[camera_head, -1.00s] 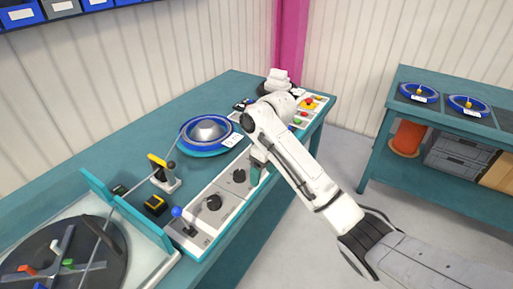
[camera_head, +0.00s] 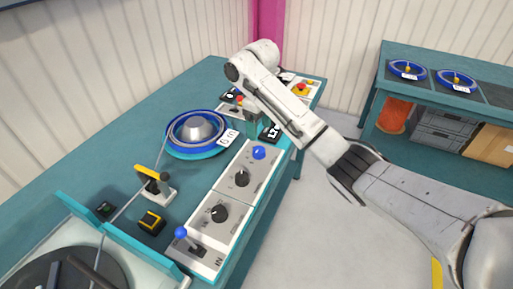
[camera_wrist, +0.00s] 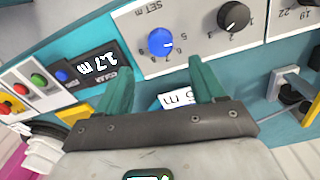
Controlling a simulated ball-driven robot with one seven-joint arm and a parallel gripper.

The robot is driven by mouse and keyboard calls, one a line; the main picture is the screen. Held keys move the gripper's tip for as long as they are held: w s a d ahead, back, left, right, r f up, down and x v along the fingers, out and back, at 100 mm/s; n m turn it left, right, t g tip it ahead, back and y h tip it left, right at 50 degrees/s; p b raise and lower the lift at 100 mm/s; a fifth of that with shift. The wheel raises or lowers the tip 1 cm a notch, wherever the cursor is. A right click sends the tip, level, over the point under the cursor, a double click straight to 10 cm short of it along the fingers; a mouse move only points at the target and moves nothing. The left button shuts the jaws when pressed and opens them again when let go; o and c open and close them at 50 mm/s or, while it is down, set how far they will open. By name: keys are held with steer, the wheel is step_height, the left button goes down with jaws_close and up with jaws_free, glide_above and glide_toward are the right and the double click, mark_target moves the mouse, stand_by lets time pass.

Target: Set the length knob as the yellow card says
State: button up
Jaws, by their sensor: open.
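The blue knob (camera_head: 259,153), on the panel strip marked "SET m", also shows in the wrist view (camera_wrist: 161,42) with numbers around 5 to 7 by it. Its white pointer faces right there, towards those numbers; the exact setting is hard to read. My gripper (camera_wrist: 158,66) is open and empty, its two teal fingers apart, with the blue knob just beyond the fingertips and not touched. The display (camera_wrist: 97,63) reads 1.7 m. A white tag (camera_head: 229,137) marked in metres lies by the blue reel (camera_head: 197,132). I cannot make out a yellow card.
Black knobs (camera_head: 241,178) (camera_head: 218,213) and a blue-tipped lever (camera_head: 188,238) stand along the panel. The yellow-topped post (camera_head: 154,181) and the yellow-black block (camera_head: 152,221) stand behind it. Push buttons (camera_wrist: 38,80) lie beyond the display. The right bench (camera_head: 440,100) holds more reels.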

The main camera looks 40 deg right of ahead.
mark_target(259, 149)
step_height(259, 149, down, 9)
steer(key=shift+f, duration=0.1)
stand_by(0.4)
steer(key=c, duration=1)
